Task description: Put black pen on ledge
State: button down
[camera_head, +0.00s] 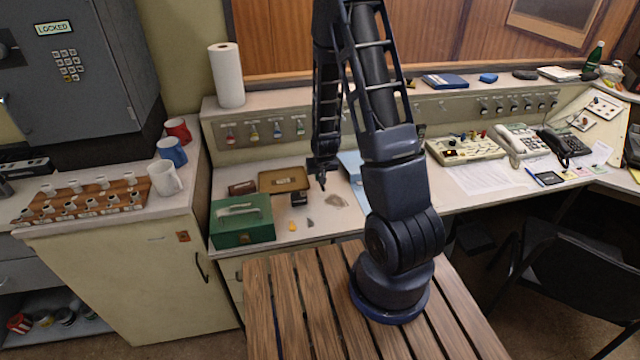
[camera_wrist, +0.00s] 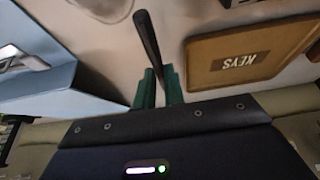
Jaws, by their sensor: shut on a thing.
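The black pen (camera_wrist: 147,38) is held between the green fingertips of my gripper (camera_wrist: 158,88) in the wrist view, with its long dark end sticking out past them. In the head view my gripper (camera_head: 322,168) hangs over the desk between the brown keys tray and the light blue box. The pen is hard to tell from the dark gripper there. The ledge (camera_head: 278,98) is the raised shelf behind the desk, above the knob panel, and my gripper is in front of and below it.
The keys tray (camera_wrist: 206,75), the light blue box (camera_wrist: 48,88) and a green cash box (camera_head: 243,222) are close by on the desk. A paper towel roll (camera_head: 227,76) stands at the ledge's left end, and a blue binder (camera_head: 445,81) lies farther right. The ledge between roll and arm looks clear.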

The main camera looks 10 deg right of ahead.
jog(key=shift+f, duration=1.85)
jog(key=c, duration=1.5)
grip_release()
jog(key=shift+f, duration=0.1)
